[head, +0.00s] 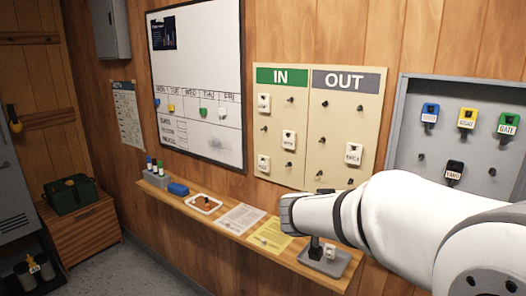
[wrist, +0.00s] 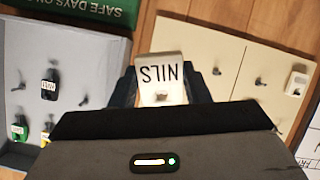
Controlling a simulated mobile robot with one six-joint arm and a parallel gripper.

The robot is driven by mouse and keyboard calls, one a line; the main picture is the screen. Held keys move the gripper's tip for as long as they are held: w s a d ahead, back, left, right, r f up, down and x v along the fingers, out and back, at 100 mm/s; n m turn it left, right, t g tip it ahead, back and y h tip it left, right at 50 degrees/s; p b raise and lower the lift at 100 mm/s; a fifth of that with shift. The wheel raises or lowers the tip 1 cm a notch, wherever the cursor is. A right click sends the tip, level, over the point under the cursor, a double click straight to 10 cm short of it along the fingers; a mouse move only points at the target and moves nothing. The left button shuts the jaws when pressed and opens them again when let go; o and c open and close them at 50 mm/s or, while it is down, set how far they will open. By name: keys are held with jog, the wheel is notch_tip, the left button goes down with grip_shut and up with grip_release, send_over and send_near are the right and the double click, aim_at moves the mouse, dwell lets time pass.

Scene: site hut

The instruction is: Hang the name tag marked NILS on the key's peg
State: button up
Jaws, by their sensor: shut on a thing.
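The white name tag marked NILS (wrist: 160,70) is held between the dark fingers of my gripper (wrist: 161,92). Its lettering reads upside down in the wrist view. In the head view my arm hides most of the gripper and the held tag. A beige board (head: 285,75) with IN and OUT columns carries several white tags and bare pegs; its pegs (wrist: 217,71) also show right of the held tag in the wrist view. The grey key cabinet (head: 403,110) holds blue, yellow, green and black keys, the black one (head: 454,170) lowest. I cannot tell which peg is the key's.
A wooden shelf (head: 225,236) runs below the board, with a yellow sheet (head: 270,238), a white paper (head: 241,218), a small white dish (head: 206,203) and a grey tray (head: 340,263). A whiteboard (head: 210,60) hangs left. A green sign (wrist: 85,12) shows in the wrist view.

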jog(key=w+a+f+n+t+y, duration=0.1)
jog(key=w+f+n+y, duration=0.1)
jog(key=f, duration=0.8)
jog(key=w+a+f+n+t+y, duration=0.1)
jog(key=a+f+n+y, duration=0.1)
jog(key=f, duration=0.8)
jog(key=shift+w+a+f+n+t+y, duration=0.15)
jog(key=shift+w+a+n+t+y, duration=0.15)
jog(key=shift+w, duration=0.1)
